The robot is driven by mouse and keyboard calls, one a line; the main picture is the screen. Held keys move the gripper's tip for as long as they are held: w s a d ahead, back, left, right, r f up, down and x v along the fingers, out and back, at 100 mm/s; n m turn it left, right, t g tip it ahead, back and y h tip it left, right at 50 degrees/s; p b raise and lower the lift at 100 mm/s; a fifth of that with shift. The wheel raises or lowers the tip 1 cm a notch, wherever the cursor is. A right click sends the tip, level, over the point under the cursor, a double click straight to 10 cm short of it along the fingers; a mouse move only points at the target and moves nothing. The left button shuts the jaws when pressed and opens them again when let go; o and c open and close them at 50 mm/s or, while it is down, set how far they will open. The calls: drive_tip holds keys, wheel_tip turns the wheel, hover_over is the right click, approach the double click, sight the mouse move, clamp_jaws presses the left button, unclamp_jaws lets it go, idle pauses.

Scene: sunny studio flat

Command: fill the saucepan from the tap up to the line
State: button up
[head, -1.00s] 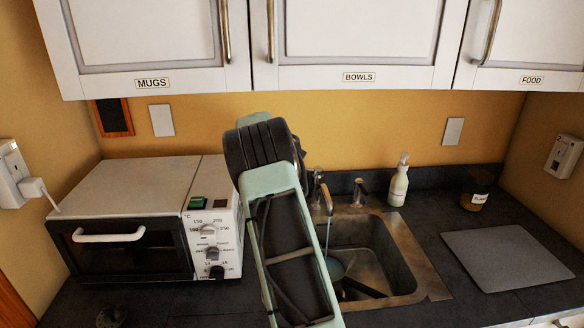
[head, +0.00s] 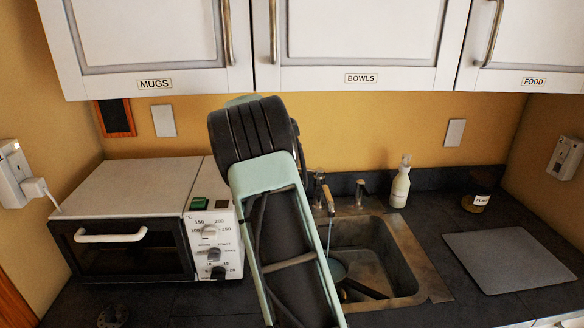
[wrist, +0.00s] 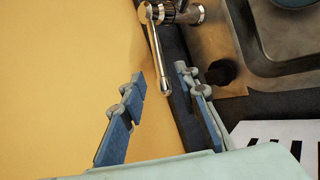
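The saucepan (head: 337,268) sits in the sink (head: 400,262), partly hidden by my arm, with its dark handle (head: 366,288) pointing to the lower right. The tap (head: 328,198) stands behind the sink, and a thin pale stream seems to run down from it toward the saucepan. The fill line and water level cannot be made out. In the wrist view, my gripper (wrist: 160,76) is open and empty, its blue-padded fingers apart. A chrome tap lever (wrist: 158,55) shows just beyond and between the fingertips; contact is not visible. The head view hides my gripper behind my arm.
A white oven (head: 125,190) stands to the left of the sink. A soap bottle (head: 400,185), a labelled jar (head: 477,200) and a grey board (head: 508,258) are to the right. Cabinets (head: 360,30) hang above. A striped white surface (wrist: 280,135) is near the gripper.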

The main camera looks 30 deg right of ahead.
drive_tip(key=shift+v, duration=2.7)
drive_tip(key=shift+a, duration=0.1)
